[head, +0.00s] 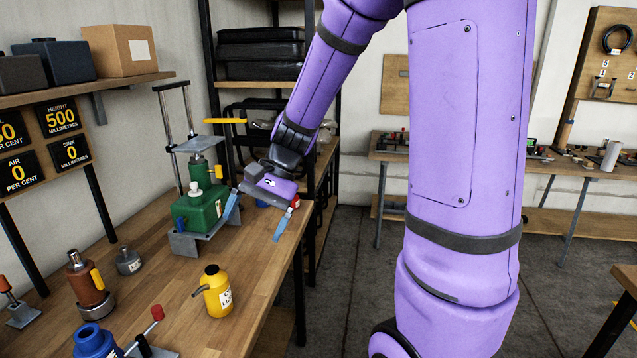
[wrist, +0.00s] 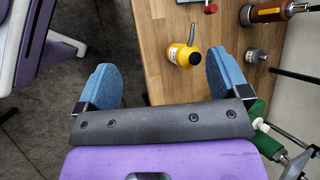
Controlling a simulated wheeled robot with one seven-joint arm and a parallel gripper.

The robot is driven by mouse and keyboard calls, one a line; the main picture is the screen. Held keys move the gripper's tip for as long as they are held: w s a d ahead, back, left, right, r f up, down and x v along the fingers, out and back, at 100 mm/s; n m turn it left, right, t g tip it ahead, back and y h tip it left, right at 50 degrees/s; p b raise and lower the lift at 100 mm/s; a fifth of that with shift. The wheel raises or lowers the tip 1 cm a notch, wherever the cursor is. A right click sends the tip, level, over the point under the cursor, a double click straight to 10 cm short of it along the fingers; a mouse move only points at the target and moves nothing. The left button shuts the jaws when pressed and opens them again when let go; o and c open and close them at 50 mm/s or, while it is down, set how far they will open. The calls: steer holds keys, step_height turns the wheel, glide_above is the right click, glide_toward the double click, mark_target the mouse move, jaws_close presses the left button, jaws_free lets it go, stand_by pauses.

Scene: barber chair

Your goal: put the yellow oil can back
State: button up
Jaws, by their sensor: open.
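The yellow oil can (head: 217,292) stands upright on the wooden bench (head: 258,243), near its front edge. It has a black cap, a grey spout pointing left and a white label. In the wrist view the oil can (wrist: 183,54) lies ahead of my gripper, between the lines of the two fingers but closer to the right one. My gripper (head: 255,222) is open and empty, with its blue fingers wide apart. It is above the bench's right edge, farther back than the can, beside the green machine. It also shows in the wrist view (wrist: 163,84).
A green machine (head: 203,210) stands at the back of the bench. A brown cylinder (head: 86,278), a small grey can (head: 129,262) and a blue container (head: 95,341) stand left of the oil can. A wall shelf (head: 84,87) holds boxes. Bare bench surrounds the oil can's right side.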

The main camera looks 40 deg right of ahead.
steer(key=s+d+r+n+t+h, duration=0.1)
steer(key=s+r+n+t+h, duration=0.4)
steer(key=s+r, duration=0.7)
steer(key=s+n+h, duration=0.2)
steer(key=s+n, duration=0.1)
steer(key=n, duration=0.1)
steer(key=shift+s+d+r+t, duration=0.2)
steer(key=shift+s+d+t, duration=0.1)
steer(key=shift+s, duration=0.1)
